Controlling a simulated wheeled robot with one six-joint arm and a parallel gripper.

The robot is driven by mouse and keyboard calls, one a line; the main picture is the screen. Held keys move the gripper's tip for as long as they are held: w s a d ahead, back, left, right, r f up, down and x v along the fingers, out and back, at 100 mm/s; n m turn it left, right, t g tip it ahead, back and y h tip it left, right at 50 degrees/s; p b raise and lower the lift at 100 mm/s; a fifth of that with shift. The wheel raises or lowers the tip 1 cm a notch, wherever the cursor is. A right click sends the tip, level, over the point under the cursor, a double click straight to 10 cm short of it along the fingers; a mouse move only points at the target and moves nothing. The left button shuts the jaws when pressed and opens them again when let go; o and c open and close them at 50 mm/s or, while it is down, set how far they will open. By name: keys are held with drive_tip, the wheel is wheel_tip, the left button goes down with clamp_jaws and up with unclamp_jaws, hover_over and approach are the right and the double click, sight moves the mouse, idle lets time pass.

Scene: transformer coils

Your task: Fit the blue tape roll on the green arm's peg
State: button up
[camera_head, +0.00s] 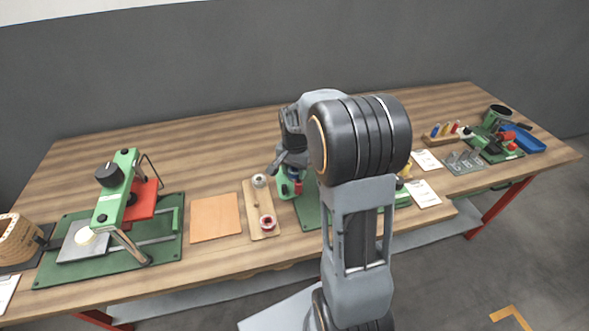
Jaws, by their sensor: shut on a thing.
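My gripper (287,172) is at mid-table, dark and seen from behind, low over a green arm (286,187). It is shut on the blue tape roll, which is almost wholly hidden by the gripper. A small patch of blue and red shows just under the jaws, too small to make out. The green arm stands at the left edge of a green base plate (308,214), partly covered by my arm. Its peg cannot be made out, nor whether the roll touches it.
A wooden board (251,207) left of the green arm bears a white roll (260,181) and a red roll (267,222). A bare tan mat (215,217) lies farther left, beside a green press (119,190). My arm hides the table's middle right. The back of the table is clear.

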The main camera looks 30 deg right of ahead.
drive_tip(key=o, duration=1.4)
drive_tip(key=shift+c, duration=0.2)
drive_tip(key=shift+r, duration=0.15)
drive_tip(key=shift+r+p, duration=2)
drive_tip(key=shift+r, duration=0.4)
